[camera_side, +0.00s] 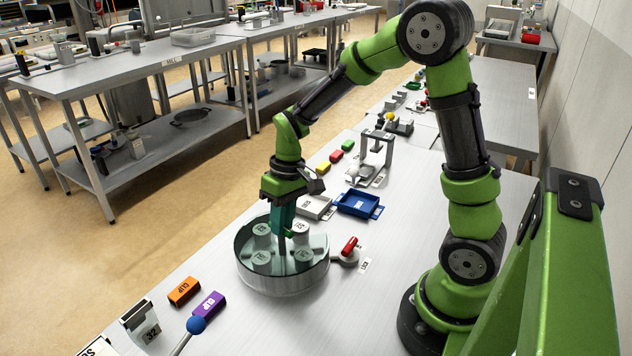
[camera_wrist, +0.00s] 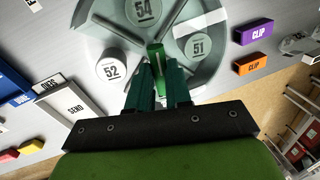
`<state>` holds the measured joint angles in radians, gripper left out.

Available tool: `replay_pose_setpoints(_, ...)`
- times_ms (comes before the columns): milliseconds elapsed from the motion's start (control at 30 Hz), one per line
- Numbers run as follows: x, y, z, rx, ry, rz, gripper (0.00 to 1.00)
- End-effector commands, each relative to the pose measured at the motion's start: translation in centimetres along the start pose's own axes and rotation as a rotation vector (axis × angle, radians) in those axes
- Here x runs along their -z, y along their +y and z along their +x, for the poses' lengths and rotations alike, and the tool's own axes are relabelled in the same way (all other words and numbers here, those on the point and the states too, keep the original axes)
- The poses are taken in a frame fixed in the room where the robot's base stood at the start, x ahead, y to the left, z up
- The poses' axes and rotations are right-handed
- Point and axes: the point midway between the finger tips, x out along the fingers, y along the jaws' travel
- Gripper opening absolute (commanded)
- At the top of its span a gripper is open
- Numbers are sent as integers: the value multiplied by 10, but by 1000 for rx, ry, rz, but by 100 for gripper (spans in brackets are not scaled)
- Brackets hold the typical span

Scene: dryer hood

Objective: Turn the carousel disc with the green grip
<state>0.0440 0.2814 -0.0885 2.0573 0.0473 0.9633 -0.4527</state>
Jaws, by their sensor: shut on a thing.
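The carousel disc (camera_wrist: 195,20) is pale grey-green and carries round numbered pots, with 54, 52 and 51 readable in the wrist view. In the side view it sits inside a round grey metal drum (camera_side: 283,283) on the bench. The green grip (camera_wrist: 154,55) stands up near the disc's middle. My gripper (camera_wrist: 155,78) is shut on the green grip, with a dark teal finger on each side of it. In the side view my gripper (camera_side: 284,232) points down into the drum, and its fingers partly hide the grip and the pots behind.
A red-handled fitting (camera_side: 348,250) sits at the drum's right. Orange (camera_side: 184,291) and purple (camera_side: 208,305) CLIP blocks and a blue-knobbed lever (camera_side: 196,325) lie in front. White (camera_side: 314,207) and blue (camera_side: 358,204) trays and a grey stand (camera_side: 376,150) are behind.

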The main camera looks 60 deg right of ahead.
Motion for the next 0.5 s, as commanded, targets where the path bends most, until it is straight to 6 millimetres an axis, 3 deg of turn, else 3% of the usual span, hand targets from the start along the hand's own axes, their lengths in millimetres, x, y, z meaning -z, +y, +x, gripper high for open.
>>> replay_pose_setpoints(500, -1, -1, -1, 1, 52, 254, 0)
